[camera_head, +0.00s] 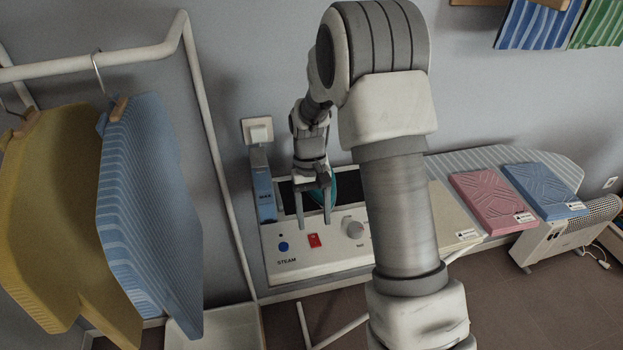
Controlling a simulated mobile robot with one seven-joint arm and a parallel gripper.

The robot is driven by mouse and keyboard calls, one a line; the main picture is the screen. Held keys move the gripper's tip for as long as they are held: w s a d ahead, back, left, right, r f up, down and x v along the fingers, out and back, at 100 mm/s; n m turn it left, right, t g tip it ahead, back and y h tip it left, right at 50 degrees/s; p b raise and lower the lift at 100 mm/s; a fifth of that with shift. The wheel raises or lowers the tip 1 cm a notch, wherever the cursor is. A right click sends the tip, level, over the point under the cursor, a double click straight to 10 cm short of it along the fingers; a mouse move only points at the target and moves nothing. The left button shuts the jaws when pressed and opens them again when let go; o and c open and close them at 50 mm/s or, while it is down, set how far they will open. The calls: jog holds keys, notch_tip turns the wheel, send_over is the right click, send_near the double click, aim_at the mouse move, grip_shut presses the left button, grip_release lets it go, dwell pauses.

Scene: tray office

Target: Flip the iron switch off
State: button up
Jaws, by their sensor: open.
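The iron station (320,258) is a white box with a sloped front panel, marked STEAM at its lower left. The panel carries a red switch (314,240), a blue round button (283,246) to its left and a grey knob (353,227) to its right. My gripper (314,221) points down just above the red switch, with its two fingers apart and nothing between them. I cannot tell whether a finger touches the panel. A teal part (329,188), perhaps the iron, shows behind my gripper and is mostly hidden. Which way the switch is set is too small to tell.
A blue box (263,192) stands left of my gripper, below a wall switch (257,131). A rack (205,120) with hanging yellow (50,200) and blue (145,200) garments is at left. Folded pink (492,200) and blue (544,190) cloths lie on the ironing board (470,160) at right.

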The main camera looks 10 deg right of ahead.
jog(key=v, duration=1.2)
jog(key=s+r+t, duration=0.4)
jog(key=s+r, duration=0.7)
jog(key=s+t, duration=0.4)
jog(key=s, duration=0.9)
jog(key=shift+r+t, duration=0.3)
jog(key=shift+r, duration=0.1)
jog(key=shift+s, duration=0.1)
